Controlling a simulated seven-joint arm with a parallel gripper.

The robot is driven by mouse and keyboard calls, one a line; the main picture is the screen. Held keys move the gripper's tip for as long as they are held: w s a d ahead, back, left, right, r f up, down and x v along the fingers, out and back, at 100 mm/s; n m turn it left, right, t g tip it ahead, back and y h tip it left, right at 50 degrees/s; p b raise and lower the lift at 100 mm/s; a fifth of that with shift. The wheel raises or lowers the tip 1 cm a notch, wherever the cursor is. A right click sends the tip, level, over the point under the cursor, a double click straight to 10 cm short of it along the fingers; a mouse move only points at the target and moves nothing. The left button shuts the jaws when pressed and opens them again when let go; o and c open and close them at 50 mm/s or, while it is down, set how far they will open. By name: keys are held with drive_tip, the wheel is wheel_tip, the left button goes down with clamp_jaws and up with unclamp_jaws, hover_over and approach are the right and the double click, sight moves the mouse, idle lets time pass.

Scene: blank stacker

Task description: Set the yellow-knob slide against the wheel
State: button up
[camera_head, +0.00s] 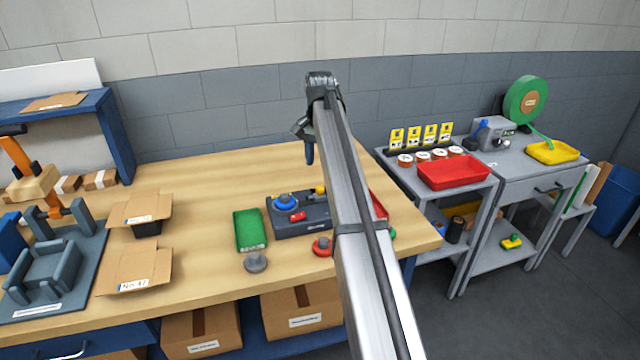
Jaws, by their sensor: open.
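A dark grey device (302,228) sits on the wooden bench near the middle of the view. A blue wheel (285,202) is on its left part, with a red piece (298,216) just below and right of it. A yellow knob (320,190) shows at the device's back right, close to my arm. My arm hides the device's right side, so the gap between the knob's slide and the wheel is unclear. My gripper (309,155) hangs above and behind the device, pointing down, open and apart from everything. Its fingertips are small and partly hidden.
A green tray (250,231) lies left of the device. A grey round piece (256,262) and a red round piece (322,247) lie in front. Open cardboard boxes (133,270) and a grey fixture (50,265) stand at left. A side table holds a red tray (453,172).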

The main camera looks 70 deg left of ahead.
sight(320, 187)
wheel_tip(320, 187, down, 8)
drive_tip(key=shift+f, duration=0.1)
idle(0.4)
drive_tip(key=shift+c, duration=0.4)
clamp_jaws()
